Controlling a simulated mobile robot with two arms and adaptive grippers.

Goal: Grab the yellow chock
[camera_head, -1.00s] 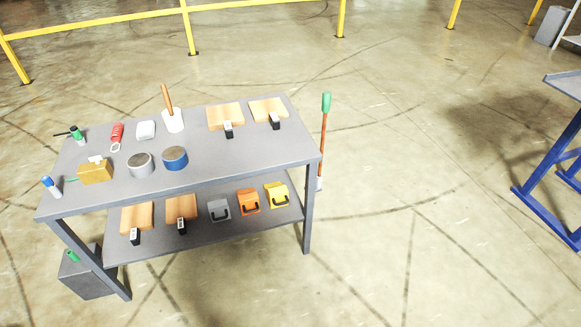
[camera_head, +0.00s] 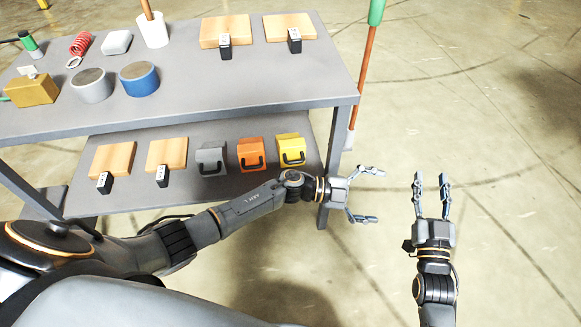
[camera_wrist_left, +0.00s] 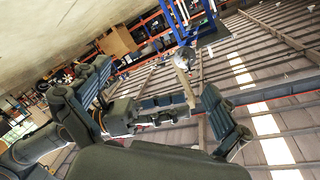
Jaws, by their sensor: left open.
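The yellow chock (camera_head: 292,149) is a small block with a dark handle on its front. It sits at the right end of the table's lower shelf, right of the orange chock (camera_head: 251,155) and the grey chock (camera_head: 211,160). My left gripper (camera_head: 378,195) is open and empty, in front of and to the right of the table's right front leg, pointing right, away from the chock. My right gripper (camera_head: 432,177) is further right over bare floor, its fingers apart and empty. The left wrist view shows the left fingers spread with nothing between them; the chock does not appear there.
The grey table (camera_head: 230,82) carries cans, wooden blocks and other items on top. Its front right leg (camera_head: 335,160) stands between my left gripper and the chock. A green-handled pole (camera_head: 367,65) is at its right side. Floor to the right is clear.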

